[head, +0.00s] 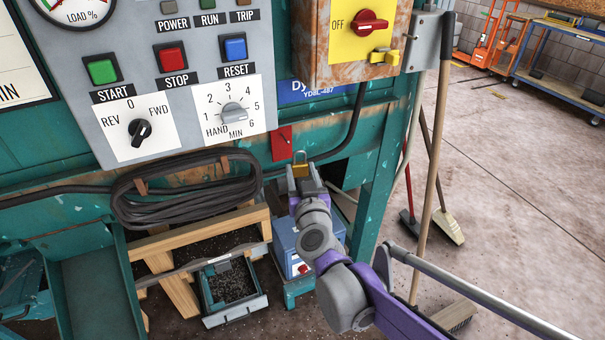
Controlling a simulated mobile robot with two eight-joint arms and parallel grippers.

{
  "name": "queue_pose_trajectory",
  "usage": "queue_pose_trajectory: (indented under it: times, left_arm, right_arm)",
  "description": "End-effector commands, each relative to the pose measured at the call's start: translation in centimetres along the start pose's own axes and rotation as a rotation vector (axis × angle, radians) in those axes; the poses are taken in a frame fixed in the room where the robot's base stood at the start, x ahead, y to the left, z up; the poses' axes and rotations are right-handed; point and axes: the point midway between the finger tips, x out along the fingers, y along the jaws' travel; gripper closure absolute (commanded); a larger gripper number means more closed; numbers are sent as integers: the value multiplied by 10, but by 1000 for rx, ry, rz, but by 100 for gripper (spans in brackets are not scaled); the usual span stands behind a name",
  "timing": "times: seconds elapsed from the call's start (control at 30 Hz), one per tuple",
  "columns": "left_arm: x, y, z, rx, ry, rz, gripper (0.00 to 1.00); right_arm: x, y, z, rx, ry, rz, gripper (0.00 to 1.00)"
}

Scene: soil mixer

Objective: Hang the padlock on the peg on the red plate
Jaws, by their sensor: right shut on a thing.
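The padlock (300,169) is small and brass-coloured, with its shackle upward. My right gripper (302,177) is shut on it and holds it upright just below the red plate. The red plate (281,143) is fixed to the teal machine frame, left of and a little above the padlock. A small peg seems to show on the plate, but it is too small to make out clearly. The padlock appears apart from the plate; the depth between them is hard to tell. My left gripper is out of view.
A grey control panel (180,130) with buttons and knobs is at upper left. A rusty box with a yellow switch plate (362,28) is above right. A coiled black cable (185,190) hangs left of my gripper. Brooms (443,130) lean at right. Open floor lies beyond.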

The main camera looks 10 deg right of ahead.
Motion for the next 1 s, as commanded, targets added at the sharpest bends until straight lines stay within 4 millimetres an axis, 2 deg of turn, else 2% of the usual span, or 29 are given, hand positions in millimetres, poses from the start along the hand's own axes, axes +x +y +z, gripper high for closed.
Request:
queue_pose_trajectory:
  times: [1.0]
  left_arm:
    - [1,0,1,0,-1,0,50]
  right_arm:
    - [59,-16,3,0,0,1,100]
